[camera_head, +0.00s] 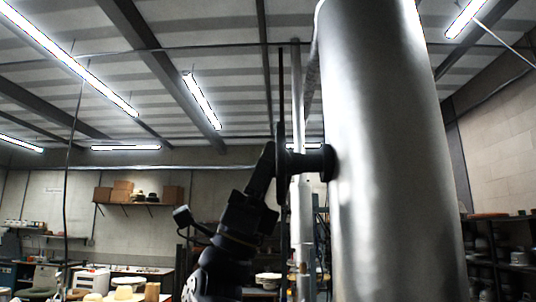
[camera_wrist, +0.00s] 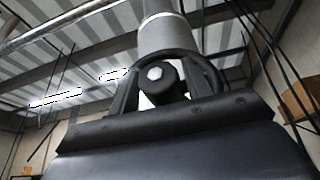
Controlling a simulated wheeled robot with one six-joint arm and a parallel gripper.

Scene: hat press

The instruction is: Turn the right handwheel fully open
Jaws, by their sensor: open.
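A dark handwheel (camera_head: 281,135) shows nearly edge-on in the head view, on a short black stem at the left side of a large steel cylinder. My gripper (camera_head: 272,160) is at the wheel's left face, close to its hub. In the wrist view the handwheel (camera_wrist: 207,62) is a black ring with a pale-capped hub (camera_wrist: 155,73). My gripper (camera_wrist: 160,82) is open there, with one finger on each side of the hub. I cannot tell whether the fingers touch the wheel.
The large steel cylinder (camera_head: 390,170) fills the right of the head view. A thin vertical pipe (camera_head: 297,215) stands just behind the wheel. Shelves with boxes (camera_head: 122,190) and a bench with hats (camera_head: 123,293) are far back at the left. The space left of my arm looks clear.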

